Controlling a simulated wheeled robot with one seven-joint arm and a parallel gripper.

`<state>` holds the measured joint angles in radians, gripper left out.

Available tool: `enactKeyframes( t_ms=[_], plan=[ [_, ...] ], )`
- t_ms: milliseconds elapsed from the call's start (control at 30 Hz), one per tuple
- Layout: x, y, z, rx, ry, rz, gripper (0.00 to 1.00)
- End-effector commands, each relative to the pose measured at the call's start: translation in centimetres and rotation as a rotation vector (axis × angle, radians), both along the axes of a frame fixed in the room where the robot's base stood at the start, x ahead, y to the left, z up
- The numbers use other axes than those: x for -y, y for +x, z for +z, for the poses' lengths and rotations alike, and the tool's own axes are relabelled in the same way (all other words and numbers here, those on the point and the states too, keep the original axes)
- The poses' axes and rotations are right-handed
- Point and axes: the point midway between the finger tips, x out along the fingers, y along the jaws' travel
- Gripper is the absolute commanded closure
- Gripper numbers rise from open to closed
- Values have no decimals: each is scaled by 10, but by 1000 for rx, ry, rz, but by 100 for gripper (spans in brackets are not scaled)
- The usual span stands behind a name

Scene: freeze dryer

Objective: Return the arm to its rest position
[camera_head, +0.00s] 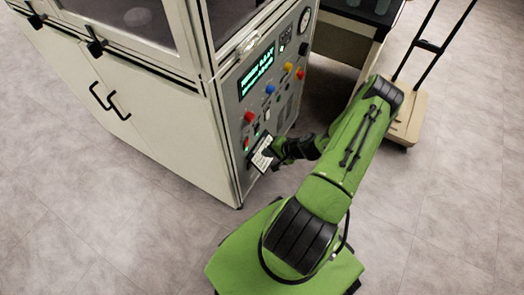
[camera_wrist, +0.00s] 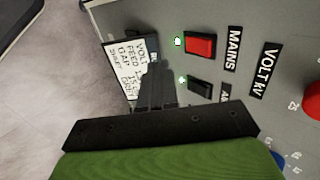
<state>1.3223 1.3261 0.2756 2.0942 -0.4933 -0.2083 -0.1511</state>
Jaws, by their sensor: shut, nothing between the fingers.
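My green arm reaches from its base toward the freeze dryer (camera_head: 165,130) in the head view. My gripper (camera_head: 272,153) is close to the lower part of the dryer's control panel (camera_head: 262,85), in front of a white label card. In the wrist view, my gripper (camera_wrist: 157,70) is shut, with its dark fingers together and nothing between them. The fingertips overlap the edge of the white card (camera_wrist: 128,65) in that view. I cannot tell whether they touch the card or the panel.
A red switch (camera_wrist: 200,46) marked MAINS and a dark switch (camera_wrist: 199,88) are right of the fingers in the wrist view. A cart (camera_head: 406,120) with a black handle stands behind my arm. The floor (camera_head: 110,225) at the front left is clear.

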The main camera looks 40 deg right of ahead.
Motion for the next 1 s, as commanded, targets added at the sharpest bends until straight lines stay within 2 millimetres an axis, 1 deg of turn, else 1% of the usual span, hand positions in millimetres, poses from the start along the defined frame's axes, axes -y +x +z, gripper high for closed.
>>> enactKeyframes(
  t_ms=[33, 200, 333, 467, 667, 767, 867, 967, 1000],
  plan=[
    [4, -8, 8, -2, 0, -5, 100],
    [14, -35, 26, -3, -2, -6, 100],
    [19, -50, 35, -3, -2, -3, 100],
    [20, -55, 37, -3, -1, -3, 100],
    [20, -55, 36, -3, -1, -3, 100],
    [20, -52, 42, -9, -17, 27, 100],
    [16, -41, 70, -39, -78, 150, 100],
    [4, -26, 114, -92, -175, 329, 100],
    [-3, -20, 133, -114, -216, 396, 100]
  ],
)
